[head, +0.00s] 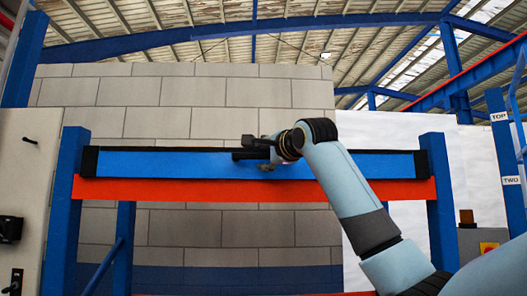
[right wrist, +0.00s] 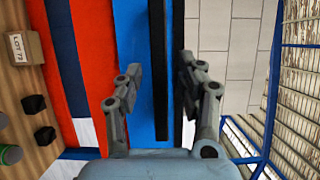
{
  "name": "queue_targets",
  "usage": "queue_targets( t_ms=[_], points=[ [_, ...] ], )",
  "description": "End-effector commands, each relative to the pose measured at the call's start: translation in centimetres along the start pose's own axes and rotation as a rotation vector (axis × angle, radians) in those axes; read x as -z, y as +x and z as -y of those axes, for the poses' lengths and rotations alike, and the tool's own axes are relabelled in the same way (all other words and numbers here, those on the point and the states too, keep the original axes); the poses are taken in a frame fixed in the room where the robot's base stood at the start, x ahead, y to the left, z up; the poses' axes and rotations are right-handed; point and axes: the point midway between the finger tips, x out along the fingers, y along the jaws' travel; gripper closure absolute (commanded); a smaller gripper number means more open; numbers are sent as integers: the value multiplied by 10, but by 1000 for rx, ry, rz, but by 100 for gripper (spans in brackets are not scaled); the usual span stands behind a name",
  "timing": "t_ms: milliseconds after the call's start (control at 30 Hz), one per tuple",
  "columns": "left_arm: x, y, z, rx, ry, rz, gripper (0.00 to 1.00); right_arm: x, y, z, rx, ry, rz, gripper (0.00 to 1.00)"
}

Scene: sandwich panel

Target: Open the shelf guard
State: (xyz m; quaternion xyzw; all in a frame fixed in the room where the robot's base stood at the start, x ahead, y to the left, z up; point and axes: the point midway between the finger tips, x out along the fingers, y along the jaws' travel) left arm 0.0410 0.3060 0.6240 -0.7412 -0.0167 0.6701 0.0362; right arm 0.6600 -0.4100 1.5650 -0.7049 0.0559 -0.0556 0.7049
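The shelf guard (head: 350,166) is a long blue panel with black ends and a dark top edge, lying level across the rack above an orange beam. It also shows in the right wrist view (right wrist: 133,30). My right gripper (head: 247,149) is at the panel's upper edge, near its middle. In the right wrist view its fingers (right wrist: 160,78) are apart, one over the blue face and one beyond the black edge, with that edge between them. I cannot tell whether they touch it. My left gripper is not in view.
The orange beam (head: 180,190) runs below the panel between blue uprights (head: 65,205). A block wall (head: 210,95) stands behind. In the right wrist view a cardboard box (right wrist: 26,48) and dark objects sit on a wooden surface. A grey cabinet (head: 30,165) is at the left.

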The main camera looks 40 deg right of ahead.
Motion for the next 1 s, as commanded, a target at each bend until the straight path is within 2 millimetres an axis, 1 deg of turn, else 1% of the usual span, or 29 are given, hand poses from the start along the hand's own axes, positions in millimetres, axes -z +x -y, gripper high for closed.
queue_targets(
  t_ms=[267, 300, 500, 600, 1000],
  points=[
    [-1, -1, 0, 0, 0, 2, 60, 0, 3, -1, 0, 0, 0, 62],
    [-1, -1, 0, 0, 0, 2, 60, 0, 3, -1, 0, 0, 0, 63],
    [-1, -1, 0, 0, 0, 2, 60, 0, 3, -1, -1, 0, 0, 89],
    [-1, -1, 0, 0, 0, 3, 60, 0, 3, -1, -1, 0, 0, 100],
    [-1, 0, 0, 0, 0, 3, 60, 0, 3, -2, 0, -1, 0, 100]
  ],
)
